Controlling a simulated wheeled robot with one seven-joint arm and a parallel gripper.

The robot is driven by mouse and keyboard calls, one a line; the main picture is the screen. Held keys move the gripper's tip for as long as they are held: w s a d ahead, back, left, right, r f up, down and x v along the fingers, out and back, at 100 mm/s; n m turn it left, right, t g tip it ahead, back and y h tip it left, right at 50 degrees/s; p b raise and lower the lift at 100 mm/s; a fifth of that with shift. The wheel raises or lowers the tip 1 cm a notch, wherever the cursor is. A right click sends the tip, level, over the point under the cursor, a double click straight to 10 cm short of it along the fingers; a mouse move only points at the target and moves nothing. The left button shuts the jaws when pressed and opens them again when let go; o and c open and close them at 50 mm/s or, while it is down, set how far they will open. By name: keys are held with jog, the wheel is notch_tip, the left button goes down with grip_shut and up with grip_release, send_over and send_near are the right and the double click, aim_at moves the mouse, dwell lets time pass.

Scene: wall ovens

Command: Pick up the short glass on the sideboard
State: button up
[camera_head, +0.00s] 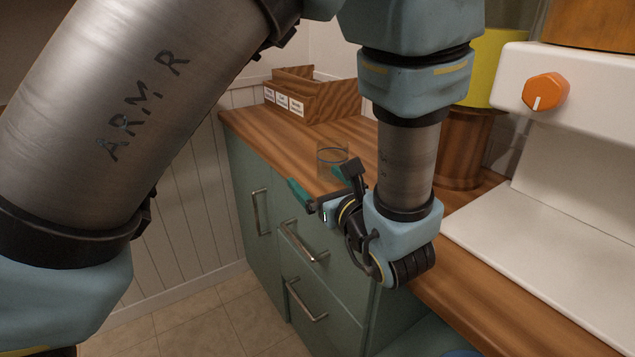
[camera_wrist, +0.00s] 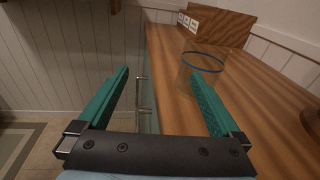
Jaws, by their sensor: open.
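The short glass (camera_head: 331,157) is clear with a dark blue ring near its top. It stands upright on the wooden top of the sideboard (camera_head: 245,122), near the front edge. In the wrist view the glass (camera_wrist: 200,70) is ahead and right of centre, just beyond the right finger's tip. My gripper (camera_head: 318,185) has green fingers and is open and empty. In the wrist view the gripper (camera_wrist: 159,75) spans the counter's front edge, its left finger out over the floor side. In the head view one finger partly overlaps the glass's lower right.
A wooden box with white labels (camera_head: 310,95) stands at the back of the counter, behind the glass. A white appliance with an orange knob (camera_head: 545,92) and a brown cylinder with a yellow top (camera_head: 463,145) stand at right. Drawer handles (camera_head: 305,242) stick out below the counter.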

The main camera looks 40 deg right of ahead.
aim_at(337, 163)
jog(key=s+d+m+h, duration=0.1)
jog(key=s+d+h, duration=0.1)
jog(key=s+d+m+h, duration=0.1)
jog(key=s, duration=0.1)
jog(key=shift+s+d+f+m+b, duration=0.1)
jog(key=shift+d+f+m+b, duration=0.2)
jog(key=shift+d, duration=0.1)
jog(key=shift+h, duration=0.3)
jog(key=p+x, duration=0.1)
jog(key=x, duration=0.4)
jog(key=shift+r+p+x, duration=0.15)
jog(key=shift+p+x, duration=0.3)
jog(key=shift+x, duration=0.95)
jog(key=shift+r+p+x, duration=0.2)
jog(key=shift+p+x, duration=0.2)
jog(key=shift+x, duration=1)
jog(key=c, duration=1.4)
jog(key=shift+r, duration=0.15)
jog(key=shift+c, duration=0.2)
